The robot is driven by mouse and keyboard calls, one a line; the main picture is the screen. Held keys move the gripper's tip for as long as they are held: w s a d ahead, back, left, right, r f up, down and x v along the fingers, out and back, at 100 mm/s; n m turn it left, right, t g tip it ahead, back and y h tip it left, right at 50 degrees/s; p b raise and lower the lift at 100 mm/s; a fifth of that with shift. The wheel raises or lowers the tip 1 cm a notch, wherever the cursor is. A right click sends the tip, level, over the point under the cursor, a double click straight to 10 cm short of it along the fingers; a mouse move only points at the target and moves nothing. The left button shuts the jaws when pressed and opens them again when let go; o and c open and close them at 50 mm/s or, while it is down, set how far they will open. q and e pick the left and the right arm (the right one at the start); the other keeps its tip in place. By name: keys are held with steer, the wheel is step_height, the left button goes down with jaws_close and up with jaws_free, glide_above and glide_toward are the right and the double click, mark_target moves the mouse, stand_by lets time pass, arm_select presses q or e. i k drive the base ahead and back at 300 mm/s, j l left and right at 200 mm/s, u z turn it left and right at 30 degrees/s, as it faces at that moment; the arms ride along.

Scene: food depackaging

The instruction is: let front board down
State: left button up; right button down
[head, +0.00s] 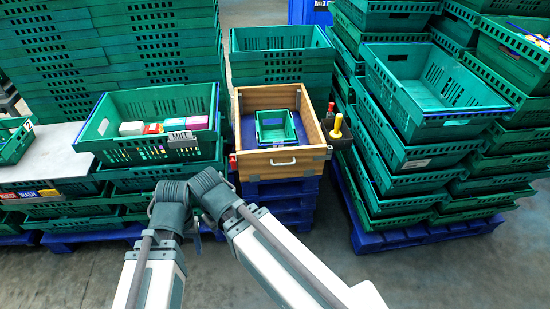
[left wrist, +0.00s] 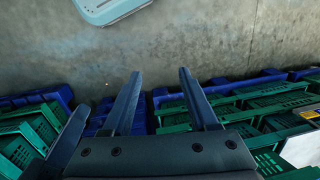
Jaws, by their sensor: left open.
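The wooden box (head: 247,100) stands at the centre on stacked blue pallets. Its front board (head: 301,163) stands upright, with a pale handle (head: 283,162) at its middle. A small red part (head: 232,160) shows at the board's left corner. A small green crate (head: 261,139) sits inside the box. In the left wrist view my left gripper (left wrist: 160,72) is open and empty, its fingers apart over the grey floor. In the head view its dark wrist is left of and below the box, apart from the board; the fingers are mostly hidden. My right gripper is not in view.
A green crate (head: 88,133) with packages stands left of the box, beside a grey slab (head: 50,157). A dark holder (head: 341,140) with yellow- and red-handled tools is at the box's right side. Tall crate stacks (head: 385,165) stand right. The floor (head: 430,275) in front is clear.

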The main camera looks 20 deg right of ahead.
mark_target(256, 166)
steer(key=l+z, duration=0.35)
steer(key=i+l+z, duration=0.1)
steer(key=l+z, duration=0.25)
steer(key=l, duration=0.2)
steer(key=i+l+z, duration=0.15)
steer(key=l+z, duration=0.25)
